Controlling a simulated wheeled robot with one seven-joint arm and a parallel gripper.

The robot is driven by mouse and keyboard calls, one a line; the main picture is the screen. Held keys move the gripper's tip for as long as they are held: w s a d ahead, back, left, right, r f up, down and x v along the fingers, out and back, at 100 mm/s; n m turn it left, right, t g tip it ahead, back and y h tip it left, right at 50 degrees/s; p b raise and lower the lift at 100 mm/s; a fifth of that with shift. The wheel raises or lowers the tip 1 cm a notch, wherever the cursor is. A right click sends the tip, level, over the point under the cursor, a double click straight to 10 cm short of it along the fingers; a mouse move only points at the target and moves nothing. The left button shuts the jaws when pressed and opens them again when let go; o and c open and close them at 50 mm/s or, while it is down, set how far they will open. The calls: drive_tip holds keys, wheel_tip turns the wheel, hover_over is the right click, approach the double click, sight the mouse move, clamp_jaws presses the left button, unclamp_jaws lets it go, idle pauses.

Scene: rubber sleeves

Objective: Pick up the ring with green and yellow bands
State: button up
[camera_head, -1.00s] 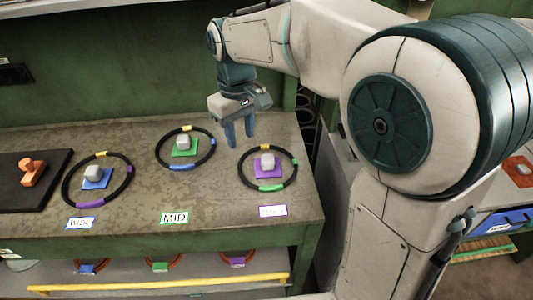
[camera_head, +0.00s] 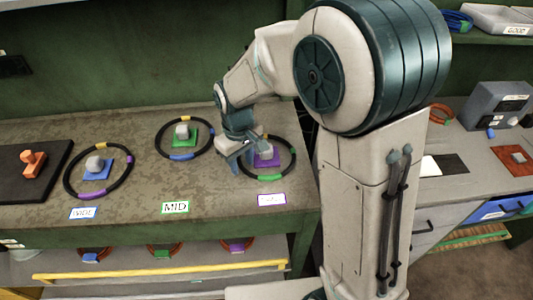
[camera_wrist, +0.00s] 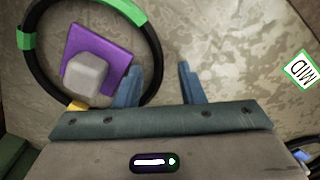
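The ring with green and yellow bands (camera_head: 271,178) is black and lies flat on the bench at the right of the row, around a purple square base with a grey block (camera_head: 267,153). In the wrist view the ring (camera_wrist: 37,75) fills the left side, with two green bands and a yellow one showing. My gripper (camera_head: 241,160) is open and low at the ring's left side. In the wrist view the ring's rim passes between the two blue fingers of my gripper (camera_wrist: 159,82). Neither finger visibly grips it. My gripper hides part of the ring in the head view.
A ring with blue and yellow bands (camera_head: 181,157) lies around a green base in the middle. Label cards (camera_head: 175,207) line the front. A black board (camera_head: 12,187) holds an orange piece (camera_head: 33,164).

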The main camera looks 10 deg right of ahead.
drive_tip(key=shift+f, duration=0.45)
clamp_jaws()
drive_tip(key=shift+r, duration=0.15)
